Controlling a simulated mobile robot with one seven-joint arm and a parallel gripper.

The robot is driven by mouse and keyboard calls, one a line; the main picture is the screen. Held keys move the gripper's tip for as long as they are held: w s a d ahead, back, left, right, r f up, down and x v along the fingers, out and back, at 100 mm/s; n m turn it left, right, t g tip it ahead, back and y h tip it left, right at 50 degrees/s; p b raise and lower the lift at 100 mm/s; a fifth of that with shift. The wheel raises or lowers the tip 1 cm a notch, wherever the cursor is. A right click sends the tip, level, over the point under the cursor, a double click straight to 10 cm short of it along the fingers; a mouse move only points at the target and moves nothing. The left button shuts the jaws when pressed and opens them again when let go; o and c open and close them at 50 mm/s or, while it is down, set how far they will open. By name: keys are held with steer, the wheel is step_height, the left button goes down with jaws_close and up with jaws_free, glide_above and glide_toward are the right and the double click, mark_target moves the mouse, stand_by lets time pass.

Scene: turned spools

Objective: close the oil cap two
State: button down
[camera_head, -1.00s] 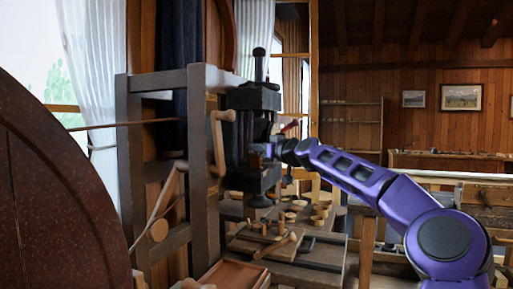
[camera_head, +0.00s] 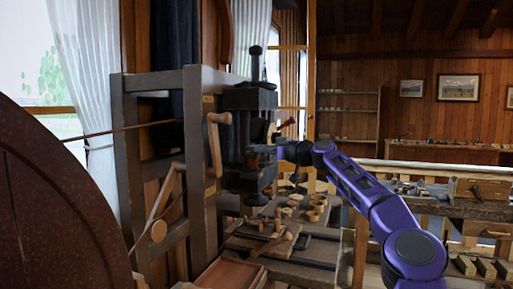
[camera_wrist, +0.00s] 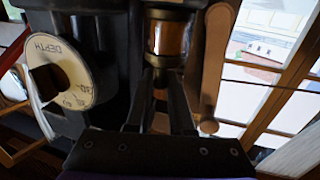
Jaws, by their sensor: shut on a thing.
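In the wrist view, my gripper (camera_wrist: 160,82) has its two dark fingers close together at the lower end of a brass-coloured oil cup (camera_wrist: 167,38). The fingers are shut on a small part there, which looks like an oil cap; it is mostly hidden and no number can be read. In the head view, my gripper (camera_head: 272,151) reaches from the right to the dark machine head (camera_head: 249,130). The cap is too small to make out there.
A dial marked DEPTH (camera_wrist: 60,72) is left of my fingers, and a wooden lever (camera_wrist: 215,60) is close on the right. Wooden pieces lie on the bench (camera_head: 300,268) below. A large brown wheel (camera_head: 55,200) fills the left.

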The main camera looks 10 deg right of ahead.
steer(key=c, duration=0.8)
jaws_free()
steer(key=b+v, duration=0.3)
steer(key=v, duration=1.4)
steer(key=shift+s+d, duration=0.1)
steer(key=shift+d, duration=0.05)
